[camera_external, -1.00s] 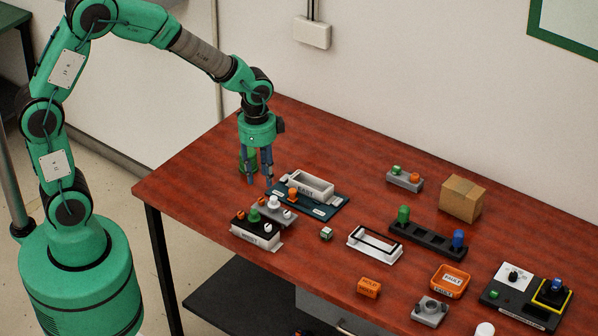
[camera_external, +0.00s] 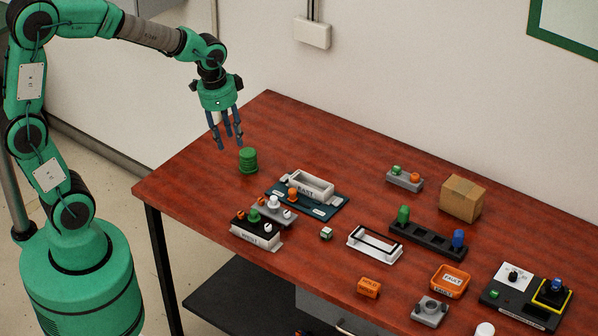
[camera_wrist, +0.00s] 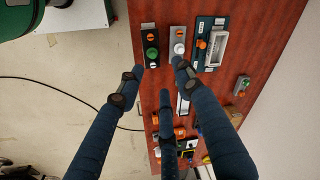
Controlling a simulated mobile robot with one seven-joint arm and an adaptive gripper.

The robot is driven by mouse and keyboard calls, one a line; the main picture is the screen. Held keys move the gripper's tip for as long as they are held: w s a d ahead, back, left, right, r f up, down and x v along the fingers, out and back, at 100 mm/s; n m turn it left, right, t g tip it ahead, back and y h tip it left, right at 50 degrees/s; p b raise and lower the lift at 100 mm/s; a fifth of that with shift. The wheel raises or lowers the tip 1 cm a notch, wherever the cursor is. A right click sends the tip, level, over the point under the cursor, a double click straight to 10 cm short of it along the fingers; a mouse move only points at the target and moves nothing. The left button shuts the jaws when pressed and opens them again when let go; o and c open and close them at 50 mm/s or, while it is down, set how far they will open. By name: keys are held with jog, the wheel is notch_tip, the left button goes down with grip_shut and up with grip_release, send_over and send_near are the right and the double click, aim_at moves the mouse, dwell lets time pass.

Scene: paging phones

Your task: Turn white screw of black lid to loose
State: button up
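The black lid (camera_external: 243,226) tops a white labelled box (camera_external: 262,241) near the table's front left edge. It carries an orange screw (camera_external: 240,215), a green knob (camera_external: 254,216) and a small white screw (camera_external: 268,227) at its right end.
A grey block (camera_external: 262,208) with orange and white knobs stands just behind the lid. Beyond it are a blue board (camera_external: 335,204) and white tray (camera_external: 311,188). A green ribbed cylinder (camera_external: 248,160) stands below and right of my gripper. The table's left corner is clear.

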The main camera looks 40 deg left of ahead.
jog(key=shift+s+a+r, duration=0.15)
jog(key=shift+a+r, duration=0.05)
jog(key=shift+a, duration=0.1)
jog(key=shift+d+f, duration=0.1)
jog(key=n+g+p, duration=0.1)
jog(key=g, duration=0.1)
send_over(269, 225)
notch_tip(269, 225, down, 14)
jog(key=shift+y, duration=0.3)
jog(key=shift+s, duration=0.1)
notch_tip(269, 225, down, 14)
jog(key=shift+r+b, duration=0.25)
jog(key=shift+b, duration=0.5)
grip_shut()
